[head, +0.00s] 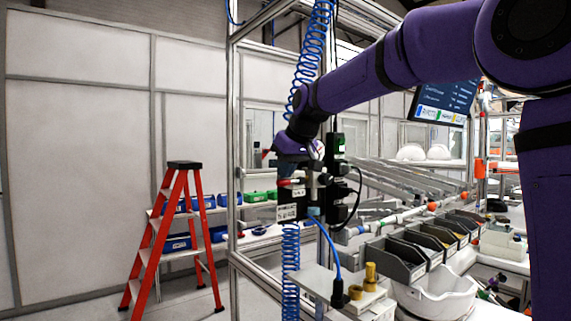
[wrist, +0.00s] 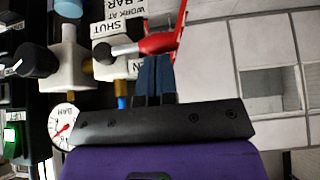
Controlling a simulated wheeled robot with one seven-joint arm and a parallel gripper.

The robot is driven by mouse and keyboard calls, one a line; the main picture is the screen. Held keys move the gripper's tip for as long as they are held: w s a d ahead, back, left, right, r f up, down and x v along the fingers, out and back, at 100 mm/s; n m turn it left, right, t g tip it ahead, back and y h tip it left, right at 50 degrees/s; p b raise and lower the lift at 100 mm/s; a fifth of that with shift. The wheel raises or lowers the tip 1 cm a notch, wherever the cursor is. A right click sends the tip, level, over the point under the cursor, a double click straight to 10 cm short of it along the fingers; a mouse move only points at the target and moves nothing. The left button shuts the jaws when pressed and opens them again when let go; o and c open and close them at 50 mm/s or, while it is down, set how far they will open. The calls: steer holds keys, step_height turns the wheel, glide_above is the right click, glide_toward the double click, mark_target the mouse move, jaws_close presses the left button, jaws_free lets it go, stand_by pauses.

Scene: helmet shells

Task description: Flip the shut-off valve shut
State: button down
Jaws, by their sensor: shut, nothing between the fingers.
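The shut-off valve has a red lever (wrist: 160,42) and a pale body with a grey cap (wrist: 122,50) in the wrist view. The lever slants up to the right from the cap. A white label (wrist: 108,28) reading SHUT sits beside it. My gripper (wrist: 154,62) is shut and empty, its dark blue fingertips right at the lever's lower edge; I cannot tell if they touch. In the head view my gripper (head: 312,152) is at the top of the valve panel (head: 290,211), where the red lever (head: 291,182) shows small; the fingers are mostly hidden.
A pressure gauge (wrist: 62,121), a black knob (wrist: 36,60) and a green-lit button (wrist: 10,145) are close to the valve. Blue coiled hoses (head: 291,250) hang by the panel. Grey bins (head: 393,262) stand to the right, a red stepladder (head: 160,250) to the left.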

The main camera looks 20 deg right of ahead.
steer(key=shift+a+f+h, duration=0.2)
steer(key=shift+f+h, duration=0.1)
steer(key=shift+h, duration=0.2)
steer(key=f+h, duration=0.1)
steer(key=f+n+t+h, duration=0.1)
steer(key=h, duration=0.1)
steer(key=shift+s+a+n, duration=0.2)
steer(key=shift+a+n, duration=0.1)
steer(key=shift+a, duration=0.1)
steer(key=w+d+f+n+t+h, duration=0.1)
steer(key=d+f+n+t+h, duration=0.2)
steer(key=f+t+h, duration=0.2)
steer(key=shift+f+n+h, duration=0.4)
steer(key=shift+f+h, duration=0.5)
steer(key=shift+h, duration=0.6)
steer(key=shift+d+f, duration=0.1)
steer(key=shift+d, duration=0.1)
steer(key=shift+a, duration=0.1)
